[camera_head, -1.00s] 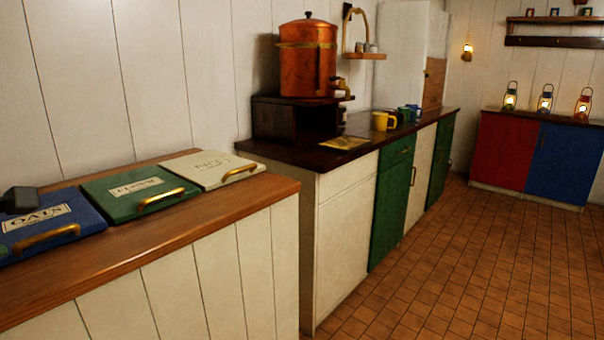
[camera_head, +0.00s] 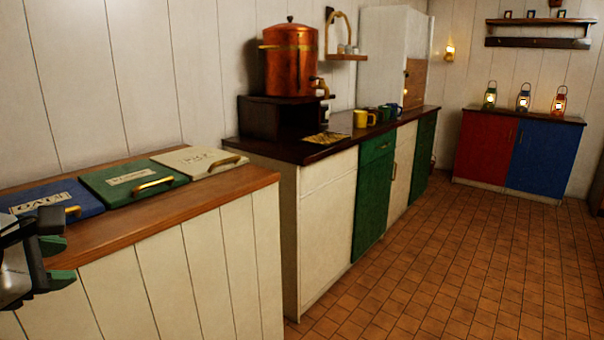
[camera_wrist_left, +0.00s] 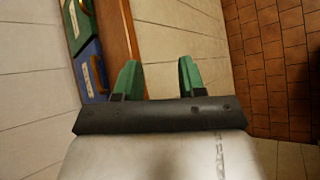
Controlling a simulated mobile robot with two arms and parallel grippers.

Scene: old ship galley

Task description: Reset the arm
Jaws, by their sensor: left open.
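My left gripper (camera_head: 56,263) shows at the left edge of the head view, in front of the wooden-topped counter. Its two green-tipped fingers are apart, with nothing between them. The left wrist view also shows the open gripper (camera_wrist_left: 158,72), with the counter's side and the tiled floor beyond. My right gripper is in neither view. The blue oats lid (camera_head: 85,199) lies on the counter just behind the left gripper. A green lid (camera_head: 110,188) and a cream lid (camera_head: 190,157), each with a brass handle, lie farther along; all three look closed.
The wooden counter edge (camera_head: 235,186) is close to my left gripper. Beyond it, a dark worktop (camera_head: 290,151) holds a copper urn (camera_head: 290,68) and several mugs. Three lanterns stand on a red and blue cabinet (camera_head: 485,149). The tiled floor (camera_head: 450,270) is clear.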

